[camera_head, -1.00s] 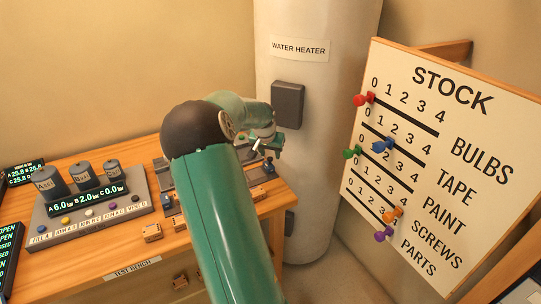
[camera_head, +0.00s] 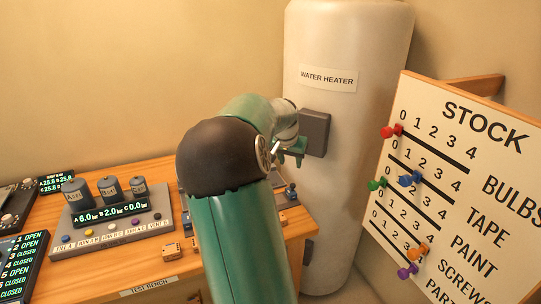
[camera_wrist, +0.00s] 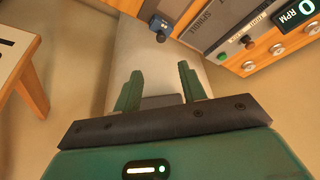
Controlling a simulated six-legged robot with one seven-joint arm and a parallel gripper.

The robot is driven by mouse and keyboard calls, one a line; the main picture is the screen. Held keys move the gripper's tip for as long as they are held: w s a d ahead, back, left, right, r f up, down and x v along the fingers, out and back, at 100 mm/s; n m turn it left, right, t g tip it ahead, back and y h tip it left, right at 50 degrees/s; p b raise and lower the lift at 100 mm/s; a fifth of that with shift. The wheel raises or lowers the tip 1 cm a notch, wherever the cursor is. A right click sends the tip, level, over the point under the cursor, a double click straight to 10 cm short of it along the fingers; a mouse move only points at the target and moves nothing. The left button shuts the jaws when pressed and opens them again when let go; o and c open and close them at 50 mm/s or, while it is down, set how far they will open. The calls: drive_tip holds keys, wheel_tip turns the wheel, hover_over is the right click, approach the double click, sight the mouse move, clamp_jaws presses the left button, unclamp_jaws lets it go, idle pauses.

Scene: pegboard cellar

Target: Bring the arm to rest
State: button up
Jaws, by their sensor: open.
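My arm is green with a dark elbow cap and reaches up from the bottom middle of the head view. My gripper (camera_head: 291,156) is at its far end, in front of the water heater and partly hidden by the arm. In the wrist view my gripper (camera_wrist: 160,78) has its two green fingers apart, with nothing between them. The pale heater shows beyond the fingers.
The white water heater (camera_head: 345,55) has a grey box (camera_head: 316,131) close behind my gripper. The wooden test bench (camera_head: 195,290) with a control panel (camera_head: 120,228) lies left. The STOCK board (camera_head: 455,150) stands right. The wall above the bench is clear.

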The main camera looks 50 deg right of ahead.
drive_tip(key=w+a+r+n+t+y, duration=0.1)
drive_tip(key=a+r+n, duration=0.15)
drive_tip(key=a, duration=0.75)
drive_tip(key=w+a+r+n+t+y, duration=0.1)
drive_tip(key=a+n+y, duration=0.15)
drive_tip(key=a, duration=0.85)
drive_tip(key=w+a+r+n+t+y, duration=0.1)
drive_tip(key=w+a+r+n, duration=0.15)
drive_tip(key=a, duration=0.75)
drive_tip(key=s+a+n, duration=0.4)
drive_tip(key=s+a, duration=0.2)
drive_tip(key=a, duration=0.4)
drive_tip(key=s+a+n+t, duration=0.1)
drive_tip(key=s+a+n, duration=0.2)
drive_tip(key=s+a, duration=0.3)
drive_tip(key=a, duration=0.4)
drive_tip(key=shift+s+f+n, duration=0.15)
drive_tip(key=shift+f+n, duration=0.05)
drive_tip(key=shift+n, duration=0.15)
